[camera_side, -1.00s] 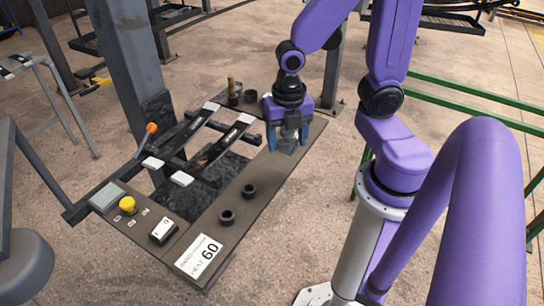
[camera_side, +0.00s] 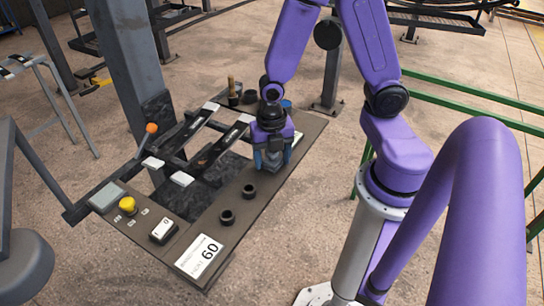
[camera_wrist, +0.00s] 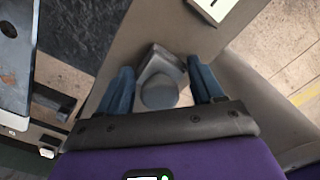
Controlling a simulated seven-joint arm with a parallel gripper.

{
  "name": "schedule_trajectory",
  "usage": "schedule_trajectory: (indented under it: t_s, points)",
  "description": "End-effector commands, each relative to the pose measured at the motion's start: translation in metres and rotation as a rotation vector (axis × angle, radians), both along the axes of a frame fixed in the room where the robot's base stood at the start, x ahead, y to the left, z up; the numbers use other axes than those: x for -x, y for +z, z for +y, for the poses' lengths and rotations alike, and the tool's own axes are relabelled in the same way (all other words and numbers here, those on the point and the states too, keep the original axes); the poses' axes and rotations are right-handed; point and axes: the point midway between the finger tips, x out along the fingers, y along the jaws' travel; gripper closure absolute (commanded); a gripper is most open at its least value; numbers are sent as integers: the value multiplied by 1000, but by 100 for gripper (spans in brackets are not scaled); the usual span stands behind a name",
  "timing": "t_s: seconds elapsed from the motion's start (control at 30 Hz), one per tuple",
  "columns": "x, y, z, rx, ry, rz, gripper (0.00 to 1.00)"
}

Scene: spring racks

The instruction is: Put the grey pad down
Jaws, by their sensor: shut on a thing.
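My gripper (camera_side: 273,158) is over the right part of the brown bench top (camera_side: 232,222), its blue fingers pointing down. In the wrist view the grey pad (camera_wrist: 160,88) sits between the two blue fingers of my gripper (camera_wrist: 160,72). It shows a squarish plate and a round stub. The fingers are shut on it. In the side view the pad is mostly hidden by the fingers. I cannot tell whether it touches the bench top.
Two black round cups (camera_side: 249,191) and (camera_side: 227,217) stand on the bench near my gripper. Black racks with white end pads (camera_side: 181,179) lie to the left, by an orange-knobbed lever (camera_side: 151,128). A yellow button (camera_side: 127,204) and a "60" label (camera_side: 199,256) are at the front.

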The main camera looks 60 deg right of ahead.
Motion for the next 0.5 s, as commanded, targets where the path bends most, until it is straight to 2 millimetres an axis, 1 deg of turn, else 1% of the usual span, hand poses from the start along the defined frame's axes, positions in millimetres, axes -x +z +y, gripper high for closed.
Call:
schedule_trajectory:
  t_s: [0.43, 0.47, 0.5]
  points:
    - [0, -5, 0, 0, 2, 0, 67]
    - [0, -5, 0, -1, 2, -1, 27]
    - [0, -5, 0, -1, 1, -1, 14]
